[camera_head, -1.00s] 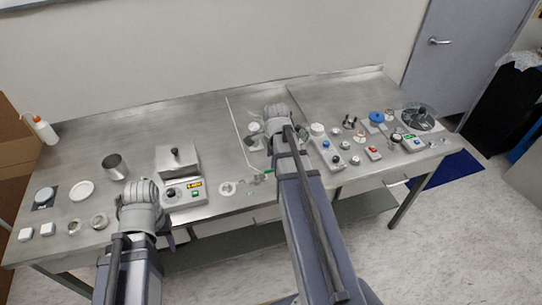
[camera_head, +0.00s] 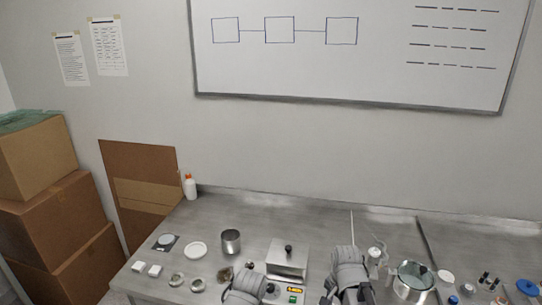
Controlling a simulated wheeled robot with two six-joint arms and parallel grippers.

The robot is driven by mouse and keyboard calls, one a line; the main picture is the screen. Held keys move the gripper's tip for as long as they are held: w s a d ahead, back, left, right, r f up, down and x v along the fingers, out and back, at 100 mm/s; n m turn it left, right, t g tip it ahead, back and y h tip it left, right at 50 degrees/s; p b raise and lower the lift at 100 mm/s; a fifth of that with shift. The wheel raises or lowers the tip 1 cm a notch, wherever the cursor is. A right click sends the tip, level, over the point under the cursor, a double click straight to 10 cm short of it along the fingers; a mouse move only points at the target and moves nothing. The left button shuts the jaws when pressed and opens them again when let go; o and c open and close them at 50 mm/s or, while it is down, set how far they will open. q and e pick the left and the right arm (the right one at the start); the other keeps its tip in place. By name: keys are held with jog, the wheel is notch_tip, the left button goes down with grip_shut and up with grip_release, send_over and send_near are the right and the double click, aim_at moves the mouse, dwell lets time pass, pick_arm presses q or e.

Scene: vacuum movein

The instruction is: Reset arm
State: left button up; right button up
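My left arm (camera_head: 245,286) comes up from the bottom edge, in front of a steel box with a black knob (camera_head: 288,259). My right arm (camera_head: 349,273) stands upright just right of that box. Both show mostly as grey wrist links. The fingers of both grippers are hidden or too unclear to read, and I see nothing clearly held in either. A round vessel with a clear top (camera_head: 414,276) stands to the right of my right arm. Small glassware (camera_head: 376,256) stands between them.
The steel bench (camera_head: 320,212) is clear along its back. A steel cup (camera_head: 231,242), a white dish (camera_head: 196,249), a white bottle (camera_head: 190,186) and small jars stand on the left. Small parts and a blue knob (camera_head: 527,287) lie at right. Stacked cardboard boxes (camera_head: 65,215) stand left of the bench.

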jog(key=s+a+n+g, duration=0.1)
jog(key=s+a+n, duration=0.8)
jog(key=a+n, duration=0.4)
jog(key=shift+a+f+h, duration=0.3)
jog(key=shift+a+h, duration=0.1)
